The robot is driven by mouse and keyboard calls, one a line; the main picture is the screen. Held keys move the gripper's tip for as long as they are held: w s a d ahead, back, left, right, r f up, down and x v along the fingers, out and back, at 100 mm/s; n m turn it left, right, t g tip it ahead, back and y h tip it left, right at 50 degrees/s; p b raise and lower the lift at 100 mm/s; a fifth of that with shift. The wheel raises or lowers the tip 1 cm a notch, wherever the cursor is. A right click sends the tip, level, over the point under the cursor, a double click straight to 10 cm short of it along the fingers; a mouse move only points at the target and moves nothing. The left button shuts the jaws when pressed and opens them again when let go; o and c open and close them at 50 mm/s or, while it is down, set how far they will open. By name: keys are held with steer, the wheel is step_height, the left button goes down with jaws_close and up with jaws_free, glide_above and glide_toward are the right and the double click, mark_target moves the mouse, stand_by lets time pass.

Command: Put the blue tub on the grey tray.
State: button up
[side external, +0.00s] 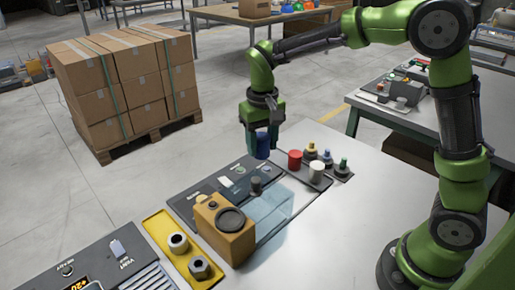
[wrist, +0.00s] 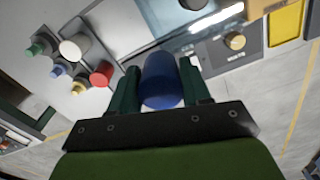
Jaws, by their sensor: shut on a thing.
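The blue tub (side external: 263,146) is held upright or nearly so between the fingers of my gripper (side external: 262,138), above the far end of the control panel. In the wrist view the blue tub (wrist: 160,80) sits between both dark green fingers of my gripper (wrist: 160,75). A dark grey tray (side external: 303,177) lies right of the panel, with a red tub (side external: 295,160) and a white tub (side external: 317,172) on it. The held tub is left of the red tub and apart from it.
A clear hood (side external: 268,212) covers part of the panel (side external: 183,203). A tan box (side external: 225,232) stands beside it.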

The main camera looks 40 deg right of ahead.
steer(key=w+d+f+m, duration=0.2)
steer(key=w+d, duration=0.3)
steer(key=d, duration=0.3)
steer(key=w+d+f+m, duration=0.1)
steer(key=w+d+f, duration=0.3)
steer(key=d, duration=0.4)
steer(key=shift+w+f+m, duration=0.2)
steer(key=shift+w+m, duration=0.2)
steer(key=shift+w, duration=0.2)
steer(key=shift+d+f, duration=0.2)
steer(key=shift+f, duration=3.25)
steer(key=shift+f, duration=0.6)
steer(key=o, duration=1.2)
steer(key=shift+c, duration=0.2)
steer(key=shift+r, duration=0.1)
